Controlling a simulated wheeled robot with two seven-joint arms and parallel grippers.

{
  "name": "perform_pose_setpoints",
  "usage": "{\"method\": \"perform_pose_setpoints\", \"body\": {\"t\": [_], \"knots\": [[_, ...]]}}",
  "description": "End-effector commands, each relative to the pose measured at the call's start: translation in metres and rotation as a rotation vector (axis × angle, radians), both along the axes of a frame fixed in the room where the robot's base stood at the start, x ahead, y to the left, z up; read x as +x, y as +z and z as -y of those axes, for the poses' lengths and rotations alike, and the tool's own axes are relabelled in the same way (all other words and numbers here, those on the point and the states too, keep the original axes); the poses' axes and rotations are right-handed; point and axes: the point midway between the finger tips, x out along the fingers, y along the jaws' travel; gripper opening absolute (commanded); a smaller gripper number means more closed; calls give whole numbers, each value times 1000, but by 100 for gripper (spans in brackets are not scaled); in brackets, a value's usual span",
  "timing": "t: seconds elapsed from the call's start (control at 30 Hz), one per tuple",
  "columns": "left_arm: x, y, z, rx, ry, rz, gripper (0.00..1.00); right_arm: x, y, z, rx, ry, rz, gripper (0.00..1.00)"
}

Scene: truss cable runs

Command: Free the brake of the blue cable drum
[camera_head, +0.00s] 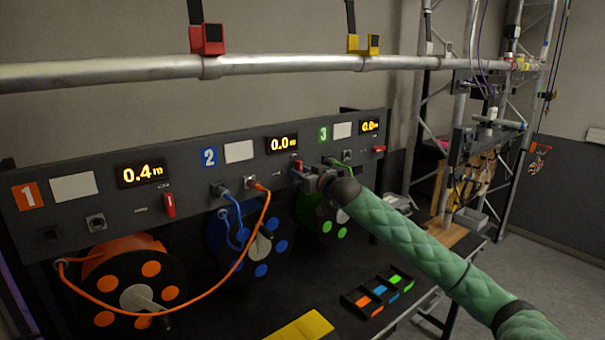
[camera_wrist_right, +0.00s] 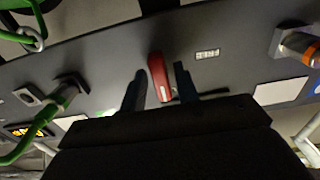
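The blue cable drum (camera_head: 262,246) hangs under the dark panel at the blue "2" label, in shadow. In the right wrist view the red lever (camera_wrist_right: 159,76) stands between the two dark fingers of my right gripper (camera_wrist_right: 160,82). A gap shows on each side of the lever, so the gripper is open around it. My left gripper is not in view.
Red levers also sit at station 1 (camera_head: 169,205) and station 3 (camera_head: 378,149). An orange cable (camera_head: 225,277) loops from station 2's socket to the orange drum (camera_head: 120,282). A green plug (camera_wrist_right: 68,92) is beside the gripper. A metal pipe (camera_head: 120,72) runs above the panel.

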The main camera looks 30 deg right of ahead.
Motion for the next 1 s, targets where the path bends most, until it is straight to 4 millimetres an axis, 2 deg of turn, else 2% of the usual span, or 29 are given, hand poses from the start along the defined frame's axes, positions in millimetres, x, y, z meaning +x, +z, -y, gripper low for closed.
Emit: {"method": "perform_pose_setpoints", "body": {"t": [0.03,0.13,0.17,0.57,1.0], "knots": [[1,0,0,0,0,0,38,0,0,0,0,0,0,20],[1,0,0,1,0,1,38,0,0,0,0,0,0,1],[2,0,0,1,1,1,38,0,0,0,0,0,0,0],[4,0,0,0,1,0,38,0,0,0,-63,0,5,0],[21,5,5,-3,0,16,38,0,0,0,-414,0,32,0]]}}
